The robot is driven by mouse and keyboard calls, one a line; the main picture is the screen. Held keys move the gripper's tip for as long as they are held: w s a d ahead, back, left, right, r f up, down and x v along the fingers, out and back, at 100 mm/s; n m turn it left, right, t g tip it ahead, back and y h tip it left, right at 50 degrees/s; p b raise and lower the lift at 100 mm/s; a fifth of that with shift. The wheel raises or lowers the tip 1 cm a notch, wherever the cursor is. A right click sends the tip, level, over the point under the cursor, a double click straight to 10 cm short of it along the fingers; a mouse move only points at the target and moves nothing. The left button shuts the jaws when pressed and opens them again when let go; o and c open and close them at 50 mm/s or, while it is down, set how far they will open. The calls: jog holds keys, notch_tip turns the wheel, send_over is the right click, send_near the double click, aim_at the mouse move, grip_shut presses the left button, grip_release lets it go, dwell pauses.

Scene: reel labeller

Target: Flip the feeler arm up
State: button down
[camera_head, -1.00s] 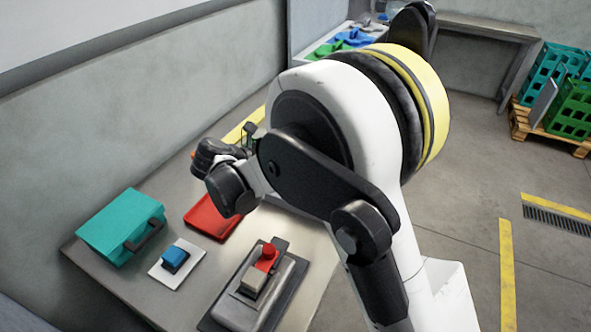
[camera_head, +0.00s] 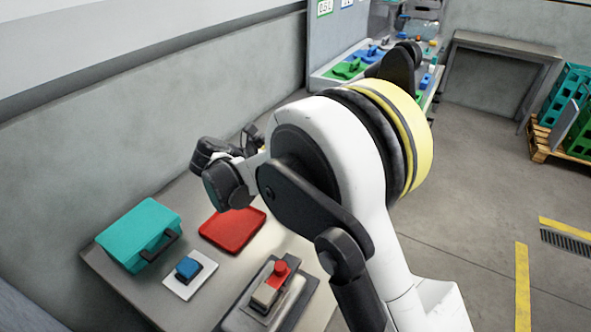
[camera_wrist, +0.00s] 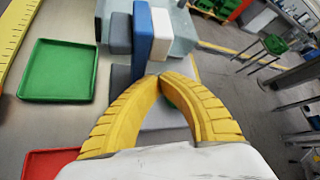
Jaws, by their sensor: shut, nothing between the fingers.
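My gripper (camera_wrist: 162,80) shows in the wrist view as two yellow ribbed fingers, their tips together with nothing between them. Just beyond the tips stands a group of blocks: a grey-blue one (camera_wrist: 117,30), a blue upright one (camera_wrist: 140,38) and a white one (camera_wrist: 160,35). A pale grey-green body (camera_wrist: 184,32) is behind them. These may belong to the labeller, but I cannot tell which part is the feeler arm or how it is tilted. The fingers hide part of what lies below. In the head view my own arm hides the labeller area.
A green tray (camera_wrist: 58,70) and red tray (camera_wrist: 48,165) lie left of the fingers, near a yellow ruled strip (camera_wrist: 14,32). In the head view, a teal case (camera_head: 135,228), a blue button (camera_head: 187,267) and a box with a red knob (camera_head: 281,268) stand on the near bench.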

jog(key=shift+w+a+r, duration=0.2)
jog(key=shift+w+a, duration=0.05)
jog(key=shift+a, duration=0.15)
dwell(0.3)
